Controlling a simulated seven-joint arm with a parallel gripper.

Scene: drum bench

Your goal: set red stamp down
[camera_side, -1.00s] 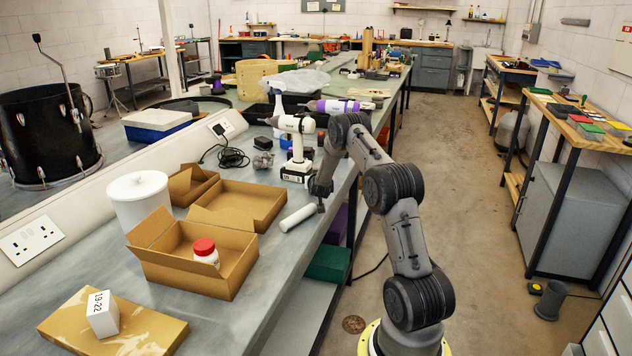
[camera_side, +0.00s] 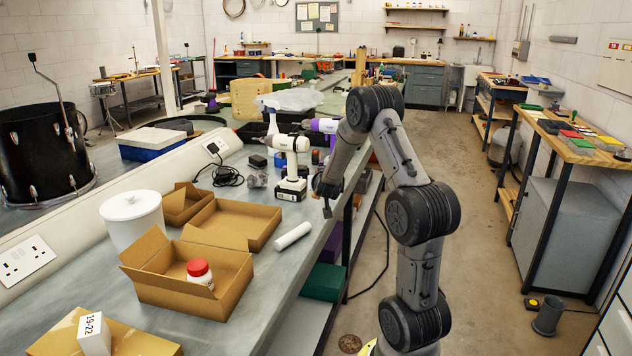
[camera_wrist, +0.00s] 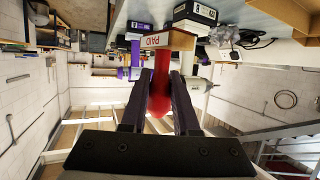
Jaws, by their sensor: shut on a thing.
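The red stamp (camera_wrist: 160,92) is held between the two dark fingers of my gripper (camera_wrist: 161,76) in the wrist view. It has a red rounded handle and a block with a label (camera_wrist: 155,41) reading PAID. The jaws are shut on the handle. In the side view my gripper (camera_side: 327,207) hangs pointing down near the right edge of the bench (camera_side: 275,262), right of a white cylinder (camera_side: 292,236). I cannot make out the stamp in the side view. Whether the stamp touches the bench cannot be told.
A white cordless drill (camera_side: 291,165) stands just behind my gripper, with a purple one (camera_side: 322,125) beyond. Open cardboard boxes (camera_side: 180,290) (camera_side: 237,222), a red-lidded jar (camera_side: 200,274) and a white tub (camera_side: 131,220) lie left. A little bare bench shows around the cylinder.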

